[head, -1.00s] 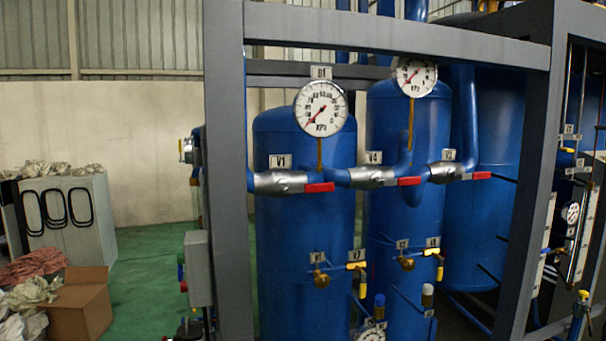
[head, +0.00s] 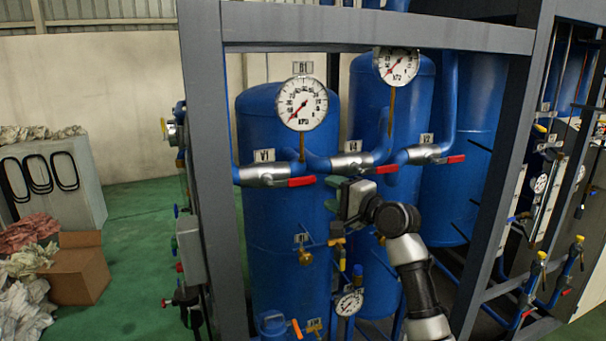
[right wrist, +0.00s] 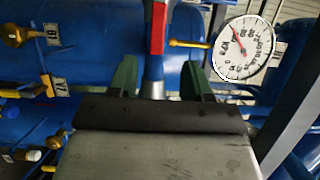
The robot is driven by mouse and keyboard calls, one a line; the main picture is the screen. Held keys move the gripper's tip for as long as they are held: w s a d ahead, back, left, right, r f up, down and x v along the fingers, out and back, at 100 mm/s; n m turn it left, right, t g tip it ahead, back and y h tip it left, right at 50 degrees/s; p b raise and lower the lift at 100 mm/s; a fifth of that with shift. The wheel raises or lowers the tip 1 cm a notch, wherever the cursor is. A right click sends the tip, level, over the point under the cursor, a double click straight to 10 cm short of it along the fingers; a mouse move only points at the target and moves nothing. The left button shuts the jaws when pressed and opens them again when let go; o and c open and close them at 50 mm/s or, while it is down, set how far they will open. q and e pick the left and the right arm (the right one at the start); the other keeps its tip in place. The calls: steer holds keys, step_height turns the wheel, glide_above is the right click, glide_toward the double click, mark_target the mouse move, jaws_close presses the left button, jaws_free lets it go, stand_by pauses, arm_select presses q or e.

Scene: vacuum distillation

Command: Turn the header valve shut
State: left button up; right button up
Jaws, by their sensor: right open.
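Three silver valves with red lever handles sit on the blue header pipe in the head view: V1 (head: 262,174), V4 (head: 350,162) and a third (head: 424,153) to the right. All three levers lie along the pipe. My right gripper (head: 338,203) is just below the pipe between V1 and V4; its fingertips are hard to make out there. In the right wrist view its two green fingers (right wrist: 160,78) are open. A red lever (right wrist: 157,28) shows just beyond them, with blue pipe and a silver body between them. I see no contact. My left gripper is out of view.
Dial gauge B1 (head: 301,104) stands on a thin stem above the pipe, and shows in the right wrist view (right wrist: 245,48). A grey frame post (head: 213,170) and top beam (head: 370,28) bound the opening. Small brass valves (head: 299,257) sit below.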

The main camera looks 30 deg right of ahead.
mark_target(305, 182)
steer(key=w+p, duration=0.1)
steer(key=w, duration=0.2)
steer(key=w+a+p, duration=0.1)
steer(key=w, duration=0.2)
steer(key=w+p, duration=0.1)
steer(key=w, duration=0.2)
steer(key=shift+a+p, duration=0.2)
steer(key=shift+p, duration=0.1)
steer(key=shift+w+a+f, duration=0.1)
steer(key=shift+w+f, duration=0.05)
steer(key=shift+w, duration=0.6)
jaws_close()
